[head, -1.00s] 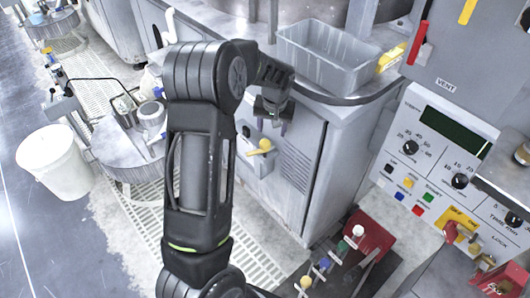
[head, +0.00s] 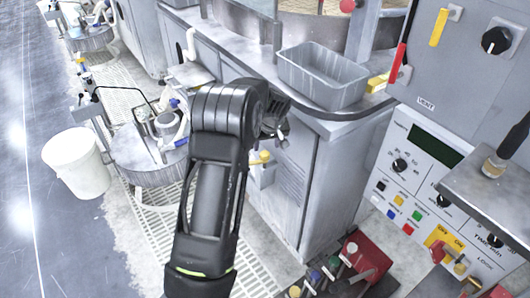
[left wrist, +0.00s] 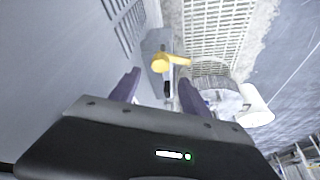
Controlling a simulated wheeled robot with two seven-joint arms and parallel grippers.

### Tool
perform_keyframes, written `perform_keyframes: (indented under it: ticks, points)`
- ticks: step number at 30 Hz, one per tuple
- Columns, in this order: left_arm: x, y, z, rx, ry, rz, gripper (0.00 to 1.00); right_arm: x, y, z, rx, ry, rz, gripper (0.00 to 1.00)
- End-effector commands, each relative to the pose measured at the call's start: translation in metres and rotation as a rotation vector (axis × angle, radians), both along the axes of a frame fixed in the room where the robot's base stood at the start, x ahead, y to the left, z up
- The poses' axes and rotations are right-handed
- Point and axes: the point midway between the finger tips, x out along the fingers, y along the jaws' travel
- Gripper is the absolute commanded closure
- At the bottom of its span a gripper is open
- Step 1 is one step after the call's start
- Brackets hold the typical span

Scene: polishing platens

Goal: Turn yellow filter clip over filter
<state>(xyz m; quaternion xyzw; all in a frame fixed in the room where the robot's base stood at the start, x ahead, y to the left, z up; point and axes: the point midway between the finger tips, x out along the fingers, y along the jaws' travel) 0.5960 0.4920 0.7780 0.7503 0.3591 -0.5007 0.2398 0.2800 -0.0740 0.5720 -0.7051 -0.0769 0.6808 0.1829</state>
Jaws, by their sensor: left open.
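The yellow clip (head: 263,157) is a small yellow handle on a grey filter box (head: 262,175), fixed to the side of the grey cabinet. In the left wrist view the yellow clip (left wrist: 172,61) lies beyond the fingertips, between their lines. My left gripper (head: 274,132) is just above the clip in the head view, partly hidden by my own arm. Its two dark fingers stand apart with nothing between them in the left wrist view (left wrist: 158,90). The clip looks apart from the fingers. My right gripper is not in view.
A grey tray (head: 322,92) and a yellow piece (head: 377,83) are on the counter above. A control panel (head: 425,170) stands at right. A red block with coloured knobs (head: 366,262) is below. A white bucket (head: 76,165) and a round platen unit (head: 150,160) stand at left.

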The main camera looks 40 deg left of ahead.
Motion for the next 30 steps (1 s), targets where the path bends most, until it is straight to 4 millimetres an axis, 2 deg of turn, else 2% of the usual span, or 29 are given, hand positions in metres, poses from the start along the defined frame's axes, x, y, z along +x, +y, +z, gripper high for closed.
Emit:
perform_keyframes:
  ticks: [9, 14, 24, 30]
  points:
    - [0.010, 0.014, -0.044, -0.001, 0.004, 0.000, 0.46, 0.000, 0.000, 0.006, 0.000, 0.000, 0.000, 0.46]
    - [0.015, 0.019, -0.060, 0.000, 0.002, -0.001, 0.46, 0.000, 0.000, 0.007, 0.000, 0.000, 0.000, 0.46]
    - [0.017, 0.021, -0.064, 0.000, 0.000, -0.001, 0.46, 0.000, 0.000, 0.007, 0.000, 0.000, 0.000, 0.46]
    - [0.016, 0.021, -0.064, 0.000, 0.000, -0.001, 0.62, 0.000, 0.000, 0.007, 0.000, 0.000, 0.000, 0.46]
